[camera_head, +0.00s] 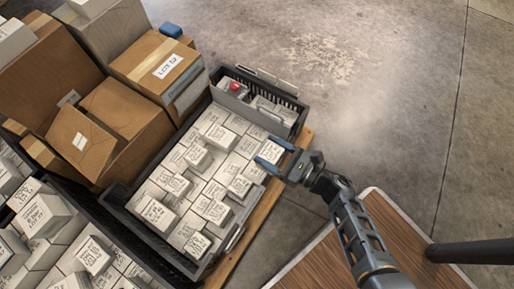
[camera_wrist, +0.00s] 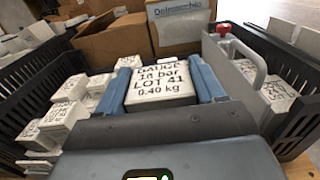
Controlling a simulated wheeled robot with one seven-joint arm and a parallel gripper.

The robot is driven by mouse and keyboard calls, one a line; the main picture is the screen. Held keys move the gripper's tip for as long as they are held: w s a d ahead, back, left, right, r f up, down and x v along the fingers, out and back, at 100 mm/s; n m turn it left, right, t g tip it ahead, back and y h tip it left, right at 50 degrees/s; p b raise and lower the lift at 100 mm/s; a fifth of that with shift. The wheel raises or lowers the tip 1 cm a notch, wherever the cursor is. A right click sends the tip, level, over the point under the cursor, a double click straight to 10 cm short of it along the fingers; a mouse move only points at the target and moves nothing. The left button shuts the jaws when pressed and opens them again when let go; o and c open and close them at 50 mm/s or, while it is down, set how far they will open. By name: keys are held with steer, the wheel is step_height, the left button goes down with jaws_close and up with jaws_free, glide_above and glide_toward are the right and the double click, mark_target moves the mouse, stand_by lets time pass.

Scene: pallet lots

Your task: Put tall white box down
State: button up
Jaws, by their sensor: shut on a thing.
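In the wrist view my gripper (camera_wrist: 160,84) is shut on a white box (camera_wrist: 160,82) with black print that includes "LOT 41" and "0.40 kg". The blue fingers press its left and right sides. In the head view my gripper (camera_head: 272,156) is over the right side of a black crate (camera_head: 247,232) filled with white boxes. The held box (camera_head: 270,152) shows as a small light patch between the fingers there. Its height and the gap beneath it cannot be told. The gripper hides what lies directly below.
Brown cartons (camera_head: 158,66) stand left of the crate. A second crate of white boxes is at lower left. Bare floor (camera_head: 370,90) lies to the right, and a wooden top (camera_head: 330,262) is at lower right.

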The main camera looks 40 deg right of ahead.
steer(key=shift+w+a+f+b, duration=0.2)
steer(key=shift+w+f+b, duration=0.5)
steer(key=shift+f, duration=0.4)
steer(key=shift+w+a+f+b, duration=0.15)
steer(key=shift+w+f+b, duration=0.3)
steer(key=shift+w+f, duration=0.55)
steer(key=shift+w+a+f+b, duration=0.2)
steer(key=shift+w+f+b, duration=0.4)
steer(key=shift+f, duration=0.65)
steer(key=shift+f+b, duration=0.2)
steer(key=shift+b, duration=0.1)
steer(key=o, duration=1.5)
steer(key=shift+r, duration=0.15)
steer(key=shift+s+r+p, duration=0.1)
steer(key=shift+r+p, duration=0.05)
steer(key=shift+p, duration=0.25)
steer(key=p+v, duration=0.1)
steer(key=v, duration=1.1)
steer(key=shift+p, duration=0.3)
